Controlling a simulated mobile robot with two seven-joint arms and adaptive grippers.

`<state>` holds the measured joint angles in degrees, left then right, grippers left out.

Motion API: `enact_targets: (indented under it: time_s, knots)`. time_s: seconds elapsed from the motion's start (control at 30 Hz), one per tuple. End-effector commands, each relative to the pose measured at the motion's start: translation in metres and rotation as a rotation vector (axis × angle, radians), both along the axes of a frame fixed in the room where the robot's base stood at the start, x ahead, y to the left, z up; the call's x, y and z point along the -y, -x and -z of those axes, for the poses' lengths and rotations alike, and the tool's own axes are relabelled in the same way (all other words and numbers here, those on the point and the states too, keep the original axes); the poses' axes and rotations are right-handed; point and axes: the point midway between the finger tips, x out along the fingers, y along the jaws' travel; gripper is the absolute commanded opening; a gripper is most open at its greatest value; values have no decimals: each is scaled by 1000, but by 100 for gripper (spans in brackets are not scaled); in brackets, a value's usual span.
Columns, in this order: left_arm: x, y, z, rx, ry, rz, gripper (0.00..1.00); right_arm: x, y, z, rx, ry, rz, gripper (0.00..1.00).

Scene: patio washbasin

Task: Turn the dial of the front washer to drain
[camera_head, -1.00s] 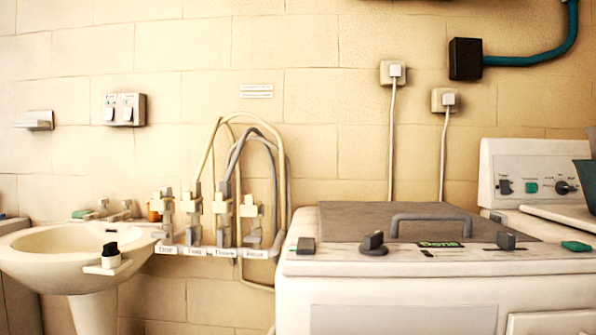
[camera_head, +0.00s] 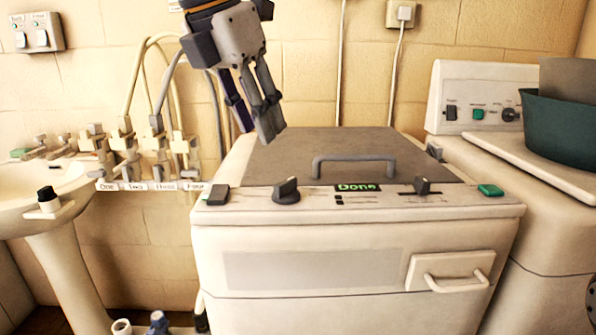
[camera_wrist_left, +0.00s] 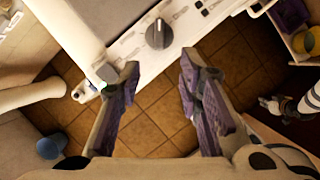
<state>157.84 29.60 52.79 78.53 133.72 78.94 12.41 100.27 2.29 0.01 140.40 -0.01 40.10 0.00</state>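The front washer (camera_head: 310,270) is a white top-loader with a grey lid and a "Done" display (camera_head: 357,188). Its dark dial (camera_head: 286,190) sits on the front panel strip, left of the display. The dial also shows in the left wrist view (camera_wrist_left: 158,33), with a light pointer line on its top. My left gripper (camera_head: 256,136) hangs above the lid's left side in the head view, apart from the dial. In the wrist view its purple-padded fingers (camera_wrist_left: 160,66) are spread, with nothing between them.
A dark square button (camera_head: 216,195) is left of the dial; a slider (camera_head: 422,186) and green button (camera_head: 490,190) are right. The grey lid handle (camera_head: 354,160) stands behind. Taps (camera_head: 155,150) and a basin (camera_head: 35,195) are left. A second washer with a teal basin (camera_head: 570,128) is right.

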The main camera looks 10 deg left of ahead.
Motion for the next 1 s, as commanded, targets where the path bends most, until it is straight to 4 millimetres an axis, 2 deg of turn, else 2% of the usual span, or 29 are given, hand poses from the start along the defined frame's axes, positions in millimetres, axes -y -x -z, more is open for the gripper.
enact_targets:
  time_s: [0.3, 0.4, 0.6, 0.83, 1.0]
  knots:
    - [11, -26, 72, -7, -7, 1, 32, 0, 0, 0, -2, 0, 0, 0]
    - [15, -33, 90, -5, -6, 1, 32, 0, 0, 0, -1, 0, 0, 0]
    - [18, -40, 107, -1, -5, 0, 32, 0, -1, -1, 5, 0, 0, 0]
    - [18, -41, 109, -2, -6, 0, 32, 0, -1, -1, 5, 0, 0, 0]
    - [18, -40, 109, -2, -6, 0, 0, 0, -1, -1, 5, 0, 0, 0]
